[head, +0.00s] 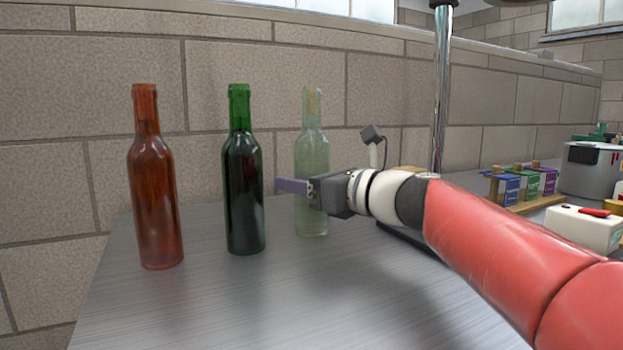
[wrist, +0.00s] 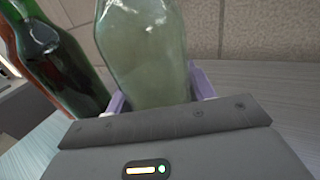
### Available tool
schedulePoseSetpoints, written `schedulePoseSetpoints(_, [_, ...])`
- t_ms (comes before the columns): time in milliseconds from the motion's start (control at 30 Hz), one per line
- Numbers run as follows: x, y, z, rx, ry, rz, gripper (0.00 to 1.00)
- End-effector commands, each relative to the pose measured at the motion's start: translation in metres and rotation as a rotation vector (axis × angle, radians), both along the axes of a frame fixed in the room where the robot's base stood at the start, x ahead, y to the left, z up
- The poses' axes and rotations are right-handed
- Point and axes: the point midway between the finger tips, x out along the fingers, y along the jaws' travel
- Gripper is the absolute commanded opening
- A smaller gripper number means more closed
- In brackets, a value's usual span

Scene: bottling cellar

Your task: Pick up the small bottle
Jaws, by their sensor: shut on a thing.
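A clear, pale-green glass bottle (head: 313,150) stands upright at the right end of a row of bottles. My gripper (head: 293,187) reaches in from the right at its lower body, with one purple finger showing across its front. In the wrist view the clear bottle (wrist: 147,50) sits between the two purple fingers (wrist: 158,92), and the gripper is shut on it. Its base appears at table level in the head view; I cannot tell whether it touches. The other finger is hidden in the head view.
A dark green bottle (head: 243,190) stands close to the left, and an orange-brown bottle (head: 155,200) beyond it. A brick wall (head: 400,95) is behind. Coloured boxes (head: 528,184) and a white device (head: 583,230) are at right. The front of the metal table (head: 230,310) is clear.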

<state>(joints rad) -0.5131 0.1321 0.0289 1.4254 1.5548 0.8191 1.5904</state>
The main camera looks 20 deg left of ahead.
Motion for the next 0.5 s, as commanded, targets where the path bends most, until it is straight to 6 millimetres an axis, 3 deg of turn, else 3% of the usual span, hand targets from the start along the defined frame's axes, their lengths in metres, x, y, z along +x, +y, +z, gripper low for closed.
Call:
schedulePoseSetpoints(333, [0.0, 0.0, 0.004, 0.003, -0.003, 0.0, 0.08])
schedulePoseSetpoints(500, [0.0, -0.001, 0.017, 0.002, -0.004, 0.0, 0.08])
